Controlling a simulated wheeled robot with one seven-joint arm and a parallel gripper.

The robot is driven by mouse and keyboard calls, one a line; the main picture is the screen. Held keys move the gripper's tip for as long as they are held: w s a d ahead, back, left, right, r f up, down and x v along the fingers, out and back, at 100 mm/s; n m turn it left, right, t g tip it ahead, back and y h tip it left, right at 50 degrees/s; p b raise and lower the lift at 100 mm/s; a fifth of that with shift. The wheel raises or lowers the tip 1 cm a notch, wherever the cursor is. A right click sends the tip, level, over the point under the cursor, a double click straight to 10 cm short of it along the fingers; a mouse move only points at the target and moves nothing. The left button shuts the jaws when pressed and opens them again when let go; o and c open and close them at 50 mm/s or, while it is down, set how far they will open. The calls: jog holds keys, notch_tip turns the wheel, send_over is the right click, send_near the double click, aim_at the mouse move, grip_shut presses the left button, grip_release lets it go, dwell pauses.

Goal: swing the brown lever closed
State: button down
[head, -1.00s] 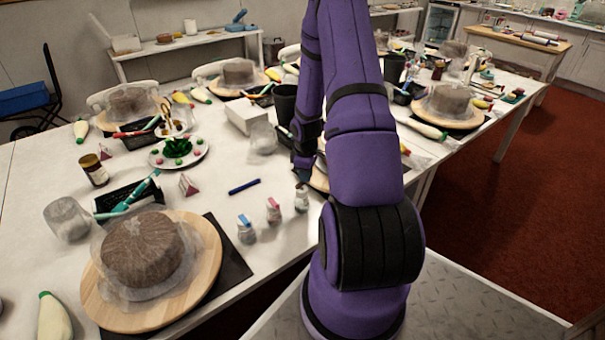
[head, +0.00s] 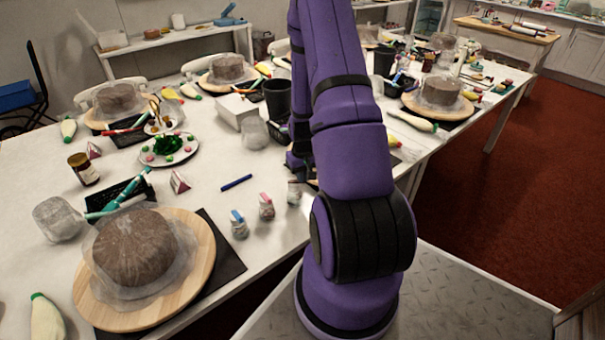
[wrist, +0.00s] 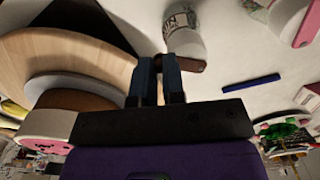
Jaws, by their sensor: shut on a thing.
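To the left of the fingers is a turntable with a round wooden top (wrist: 55,45). Grey and brown round layers show at its near side.
A blue marker (head: 236,182) lies on bare table, with small bottles (head: 266,207) near the edge. A wrapped cake (head: 133,248) sits on a wooden board at the left. A white box (head: 235,110) stands farther back.

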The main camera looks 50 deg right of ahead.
jog(key=shift+s+a+m, duration=0.2)
jog(key=shift+a+m, duration=0.05)
jog(key=shift+m, duration=0.45)
jog(key=c, duration=1.2)
grip_release()
jog(key=shift+r, duration=0.15)
notch_tip(320, 180, up, 10)
jog(key=shift+r, duration=0.25)
